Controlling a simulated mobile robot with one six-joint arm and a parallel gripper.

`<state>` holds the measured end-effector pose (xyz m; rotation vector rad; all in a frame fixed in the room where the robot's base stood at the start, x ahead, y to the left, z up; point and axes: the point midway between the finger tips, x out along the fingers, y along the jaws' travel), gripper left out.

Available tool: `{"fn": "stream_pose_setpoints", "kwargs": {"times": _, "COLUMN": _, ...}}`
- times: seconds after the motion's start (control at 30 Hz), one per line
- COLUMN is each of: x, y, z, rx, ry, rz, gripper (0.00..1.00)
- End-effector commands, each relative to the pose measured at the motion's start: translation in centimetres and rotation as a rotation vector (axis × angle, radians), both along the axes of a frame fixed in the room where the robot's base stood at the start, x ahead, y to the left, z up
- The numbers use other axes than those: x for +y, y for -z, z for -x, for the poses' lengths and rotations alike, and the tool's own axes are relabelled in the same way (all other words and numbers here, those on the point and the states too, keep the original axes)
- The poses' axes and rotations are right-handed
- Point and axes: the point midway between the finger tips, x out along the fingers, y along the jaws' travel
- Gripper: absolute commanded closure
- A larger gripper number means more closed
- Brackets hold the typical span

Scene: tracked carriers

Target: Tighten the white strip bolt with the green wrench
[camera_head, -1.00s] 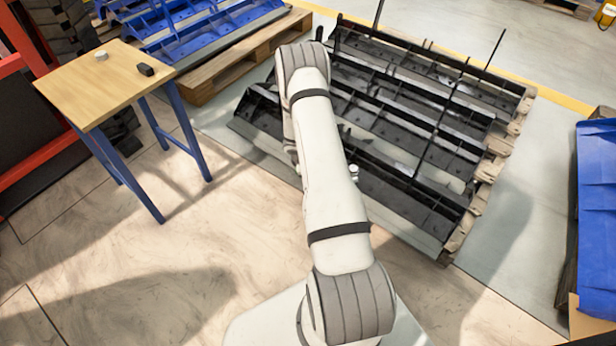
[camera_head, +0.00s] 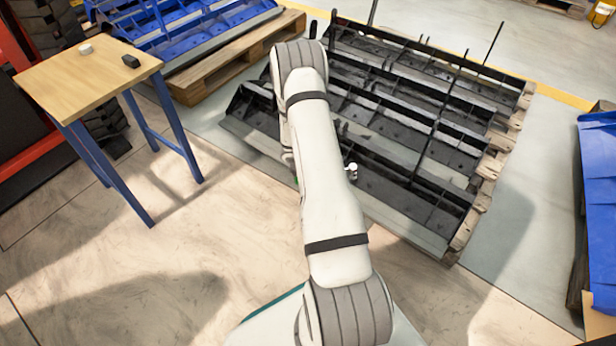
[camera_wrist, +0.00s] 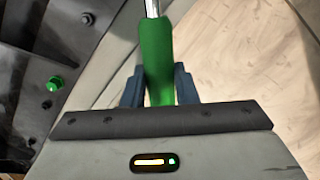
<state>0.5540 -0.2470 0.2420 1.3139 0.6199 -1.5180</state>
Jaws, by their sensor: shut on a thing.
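My gripper (camera_wrist: 158,76) is shut on the green handle of the wrench (camera_wrist: 156,45) in the wrist view. The wrench's metal shaft runs up out of the frame, so its working end is hidden. A small white piece (camera_head: 352,168), which looks like the white bolt, shows just right of my arm at the near black carrier (camera_head: 395,198) in the head view. A green bolt (camera_wrist: 55,84) sits on the dark carrier at the left of the wrist view, apart from the gripper. My arm hides the gripper in the head view.
Several black carriers lie on a wooden pallet (camera_head: 484,188), with thin upright rods among them. A blue-legged table (camera_head: 85,82) stands at left with a white and a dark block. Blue carriers stand at the back left and right edge. The front-left floor is clear.

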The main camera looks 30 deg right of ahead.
Motion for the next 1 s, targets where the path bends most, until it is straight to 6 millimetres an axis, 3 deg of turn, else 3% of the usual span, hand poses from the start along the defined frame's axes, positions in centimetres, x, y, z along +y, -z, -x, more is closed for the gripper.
{"fn": "stream_pose_setpoints", "kwargs": {"times": 0.03, "x": 0.2, "y": 0.9, "z": 0.5, "rx": 0.010, "ry": -0.034, "rz": 0.005, "gripper": 1.00}}
{"fn": "stream_pose_setpoints", "kwargs": {"times": 0.4, "x": 1.5, "y": 1.1, "z": 4.6, "rx": 0.100, "ry": -0.303, "rz": 0.036, "gripper": 1.00}}
{"fn": "stream_pose_setpoints", "kwargs": {"times": 1.0, "x": 0.3, "y": 1.4, "z": 11.2, "rx": 0.235, "ry": -0.718, "rz": 0.089, "gripper": 1.00}}
